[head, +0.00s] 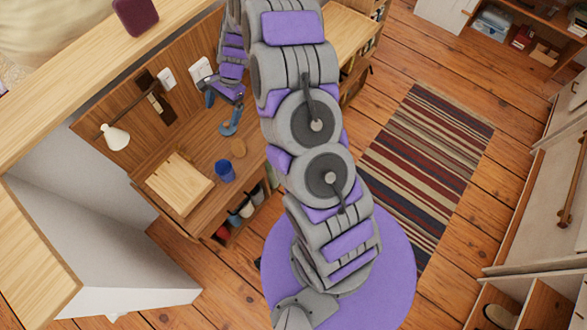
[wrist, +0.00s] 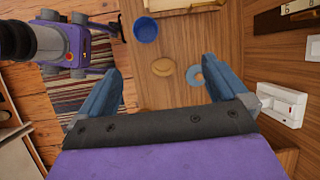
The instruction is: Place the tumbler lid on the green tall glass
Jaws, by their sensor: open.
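No green tall glass shows clearly in either view. A dark blue cup (head: 225,171) stands on the wooden desk, and it also shows at the top of the wrist view (wrist: 146,29). A small tan rounded piece (head: 238,148) lies near it; in the wrist view it (wrist: 162,67) appears between my fingers. A flat blue ring (wrist: 196,76) lies beside it, near my right finger. I cannot tell which of these two is the tumbler lid. My gripper (head: 220,108) is open and empty above the desk, with its fingers (wrist: 160,72) spread wide.
A light wooden board (head: 180,184) lies on the desk's left part. A wall lamp (head: 116,136) and white wall fittings (head: 167,77) are on the back panel. Shelves with several vessels (head: 246,207) sit under the front edge. A striped rug (head: 425,150) covers the floor at right.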

